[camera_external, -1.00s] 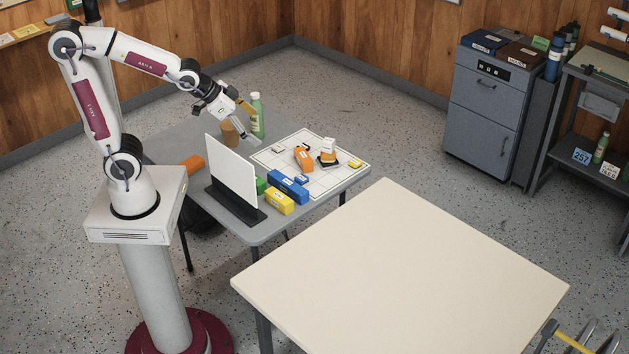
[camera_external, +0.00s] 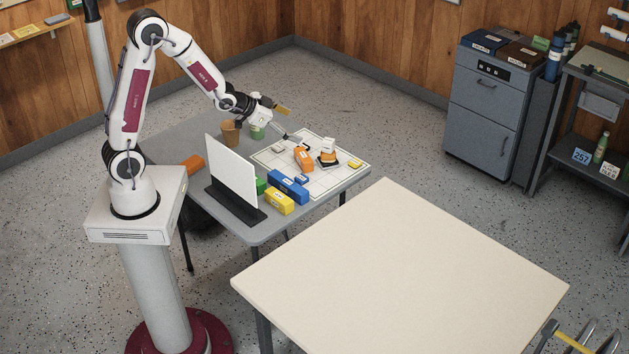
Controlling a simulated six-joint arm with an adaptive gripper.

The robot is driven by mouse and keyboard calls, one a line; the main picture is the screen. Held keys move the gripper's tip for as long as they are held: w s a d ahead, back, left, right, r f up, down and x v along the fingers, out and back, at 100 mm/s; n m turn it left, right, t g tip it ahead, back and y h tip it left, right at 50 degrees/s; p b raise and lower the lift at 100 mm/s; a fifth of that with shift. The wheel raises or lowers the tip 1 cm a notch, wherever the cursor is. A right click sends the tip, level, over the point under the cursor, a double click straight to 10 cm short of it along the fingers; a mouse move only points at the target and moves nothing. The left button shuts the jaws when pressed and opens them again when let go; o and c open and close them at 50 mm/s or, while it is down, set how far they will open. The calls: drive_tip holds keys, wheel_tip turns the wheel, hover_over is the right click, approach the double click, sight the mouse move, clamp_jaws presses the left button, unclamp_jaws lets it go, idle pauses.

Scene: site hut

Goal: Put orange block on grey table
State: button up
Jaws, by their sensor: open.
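An orange block (camera_external: 303,159) with a white label lies on a white gridded mat (camera_external: 318,184) on the grey table (camera_external: 262,232). Another orange piece (camera_external: 190,163) lies at the left side of the grey table, left of the white upright panel; its exact shape is hard to tell. My gripper (camera_external: 289,124) is open and empty, above the far side of the grey table. Its fingers are spread just beyond the mat, up and left of the labelled orange block, and apart from it.
The white panel (camera_external: 231,172) stands on a dark base. Blue (camera_external: 288,186), yellow (camera_external: 279,202) and green (camera_external: 260,185) blocks lie near it. An orange-and-white item (camera_external: 327,153) stands on the mat. A brown cup (camera_external: 230,134) and green bottle (camera_external: 257,131) stand behind. The cream table (camera_external: 400,270) is bare.

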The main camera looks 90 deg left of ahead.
drive_tip(key=a+f, duration=0.6)
drive_tip(key=n+t, duration=0.2)
hover_over(299, 155)
drive_tip(key=s+d, duration=0.3)
wheel_tip(299, 155, down, 5)
drive_tip(key=shift+s+a+f+t+y, duration=0.15)
drive_tip(key=shift+a+f+t+y, duration=0.2)
drive_tip(key=shift+a+f, duration=0.4)
drive_tip(key=shift+f, duration=3.1)
drive_tip(key=shift+f, duration=0.15)
drive_tip(key=shift+f, duration=0.15)
drive_tip(key=shift+x, duration=2.55)
drive_tip(key=shift+s+f, duration=0.1)
